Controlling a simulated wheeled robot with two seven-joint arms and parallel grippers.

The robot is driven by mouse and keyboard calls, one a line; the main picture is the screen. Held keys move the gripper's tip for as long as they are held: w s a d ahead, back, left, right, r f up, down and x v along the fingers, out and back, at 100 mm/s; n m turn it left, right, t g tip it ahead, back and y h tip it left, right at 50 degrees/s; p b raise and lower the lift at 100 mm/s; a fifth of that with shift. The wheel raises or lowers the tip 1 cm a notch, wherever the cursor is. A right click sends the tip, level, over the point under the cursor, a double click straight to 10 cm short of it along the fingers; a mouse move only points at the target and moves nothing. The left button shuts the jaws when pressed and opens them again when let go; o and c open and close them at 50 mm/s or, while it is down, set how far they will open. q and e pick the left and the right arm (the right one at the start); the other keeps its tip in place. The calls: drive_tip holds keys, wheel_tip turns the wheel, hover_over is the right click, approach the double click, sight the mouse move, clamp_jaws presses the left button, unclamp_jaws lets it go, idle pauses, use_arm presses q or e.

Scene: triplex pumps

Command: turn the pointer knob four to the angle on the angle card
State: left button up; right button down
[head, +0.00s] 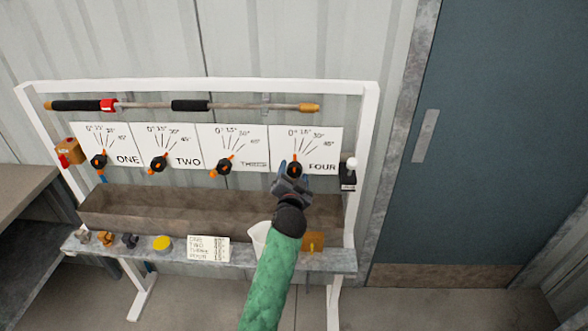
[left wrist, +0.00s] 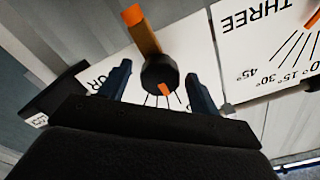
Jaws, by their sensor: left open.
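Pointer knob four (head: 295,170) is a round black knob with orange marks on the panel labelled FOUR (head: 322,148). In the left wrist view the knob (left wrist: 160,74) appears between my two fingers, with an orange pointer mark toward the scale lines and an orange bar on its other side. My left gripper (head: 291,180) is open in front of it; its fingers (left wrist: 158,66) stand apart on either side, with gaps to the knob. The angle card (head: 208,248) lies on the front ledge; its figures are too small to read. My right gripper is out of view.
Knobs one (head: 99,160), two (head: 158,163) and three (head: 224,166) sit on panels to the left. A white-tipped lever (head: 349,172) stands just right of panel four. A trough (head: 160,212) runs below, and a long rod (head: 240,107) hangs above.

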use_arm(q)
drive_tip(key=shift+w, duration=0.6)
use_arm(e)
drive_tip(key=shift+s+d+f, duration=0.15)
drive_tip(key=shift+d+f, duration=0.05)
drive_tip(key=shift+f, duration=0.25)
